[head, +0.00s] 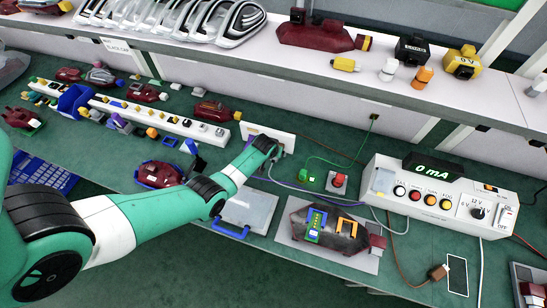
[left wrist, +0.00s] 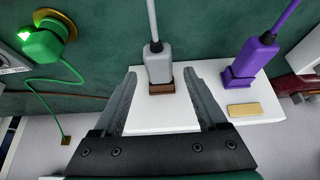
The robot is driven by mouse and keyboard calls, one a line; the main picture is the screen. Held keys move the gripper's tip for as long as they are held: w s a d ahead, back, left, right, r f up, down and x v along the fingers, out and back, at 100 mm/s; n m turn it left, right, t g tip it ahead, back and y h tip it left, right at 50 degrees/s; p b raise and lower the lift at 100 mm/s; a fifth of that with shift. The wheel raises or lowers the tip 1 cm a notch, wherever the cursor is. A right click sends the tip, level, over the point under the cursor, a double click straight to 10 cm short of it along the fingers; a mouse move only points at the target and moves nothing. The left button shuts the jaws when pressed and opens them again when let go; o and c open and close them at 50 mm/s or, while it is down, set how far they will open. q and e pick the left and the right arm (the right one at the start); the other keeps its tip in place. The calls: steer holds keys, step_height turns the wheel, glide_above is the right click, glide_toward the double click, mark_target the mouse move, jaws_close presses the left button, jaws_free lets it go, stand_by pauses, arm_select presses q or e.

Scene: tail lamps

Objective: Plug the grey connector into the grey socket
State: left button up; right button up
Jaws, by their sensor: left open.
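In the left wrist view the grey connector (left wrist: 158,66) stands upright in a brown seat on a white block (left wrist: 180,122), its grey cable running up out of the frame. My left gripper (left wrist: 163,80) is open, with one finger on each side of the connector and a gap to each. In the head view my left gripper (head: 274,150) reaches the white block (head: 270,136) at the back of the bench; the connector is hard to make out there. I cannot make out the grey socket. My right gripper is not in view.
A purple connector (left wrist: 249,62) stands right of the grey one, near a brass plate (left wrist: 243,110). A lit green connector (left wrist: 45,45) is at left. In the head view, a dark lamp (head: 335,228) lies on a board beside the 0 mA tester (head: 445,190). A shelf hangs above.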

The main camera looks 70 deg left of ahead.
arm_select(q)
steer(key=shift+w+a+f, duration=0.2)
steer(key=shift+f, duration=0.25)
steer(key=shift+c, duration=0.3)
jaws_close()
